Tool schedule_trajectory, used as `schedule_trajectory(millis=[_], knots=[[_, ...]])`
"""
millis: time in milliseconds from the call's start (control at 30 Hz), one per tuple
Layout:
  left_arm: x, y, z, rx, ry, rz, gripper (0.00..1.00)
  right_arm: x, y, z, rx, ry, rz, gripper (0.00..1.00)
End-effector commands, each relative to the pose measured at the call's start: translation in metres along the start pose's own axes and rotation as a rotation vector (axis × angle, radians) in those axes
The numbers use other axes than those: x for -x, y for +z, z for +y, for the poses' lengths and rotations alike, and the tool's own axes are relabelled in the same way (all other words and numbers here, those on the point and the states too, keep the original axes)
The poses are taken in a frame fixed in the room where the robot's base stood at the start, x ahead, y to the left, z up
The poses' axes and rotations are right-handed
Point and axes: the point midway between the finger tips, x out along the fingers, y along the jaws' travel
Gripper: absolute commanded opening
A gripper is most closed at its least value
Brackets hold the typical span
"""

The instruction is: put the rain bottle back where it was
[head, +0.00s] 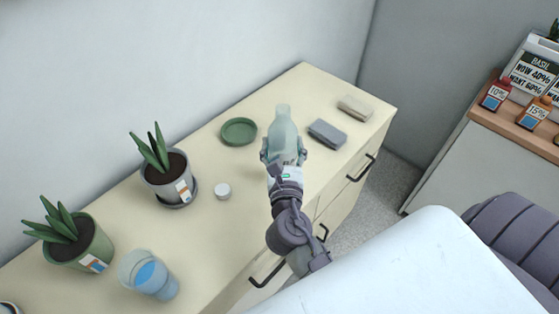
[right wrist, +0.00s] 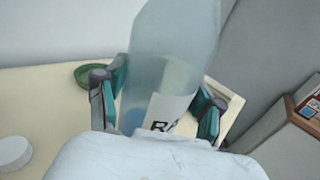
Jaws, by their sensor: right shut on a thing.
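The rain bottle (head: 283,136) is pale, translucent and upright, with a white label. In the right wrist view the bottle (right wrist: 172,60) fills the middle, and its label shows the letters "RA". My right gripper (head: 284,155) is shut around the bottle, with a finger on each side. The fingers also show in the right wrist view (right wrist: 160,103). The bottle is over the cream dresser top (head: 228,215); I cannot tell whether its base touches it. My left gripper is not in view.
A green dish (head: 239,131) is left of the bottle, and grey (head: 327,133) and beige (head: 355,108) blocks are right. The dresser's front centre is clear.

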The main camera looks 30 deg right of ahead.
Motion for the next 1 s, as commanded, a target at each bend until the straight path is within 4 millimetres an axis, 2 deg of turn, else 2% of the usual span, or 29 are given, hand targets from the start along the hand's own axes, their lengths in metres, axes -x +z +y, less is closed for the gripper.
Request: schedule_trajectory(millis=[133,300,400,767,800,933,1000], knots=[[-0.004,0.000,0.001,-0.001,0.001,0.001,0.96,-0.001,-0.007,0.008,0.001,0.000,-0.002,0.26],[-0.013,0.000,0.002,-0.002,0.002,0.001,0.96,-0.001,-0.034,0.008,0.004,0.001,0.000,0.26],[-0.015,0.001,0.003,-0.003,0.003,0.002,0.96,-0.001,-0.043,0.008,0.002,0.000,-0.001,0.26],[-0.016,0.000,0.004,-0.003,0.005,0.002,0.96,-0.001,-0.046,0.007,0.000,0.000,0.000,0.26],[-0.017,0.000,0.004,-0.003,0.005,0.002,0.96,-0.001,-0.048,0.007,0.001,0.000,0.001,0.69],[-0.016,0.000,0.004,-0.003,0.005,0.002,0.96,-0.001,-0.047,0.007,0.000,0.000,0.001,0.91],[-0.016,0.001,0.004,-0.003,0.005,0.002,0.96,-0.001,-0.046,0.007,0.000,0.000,0.001,0.92]])
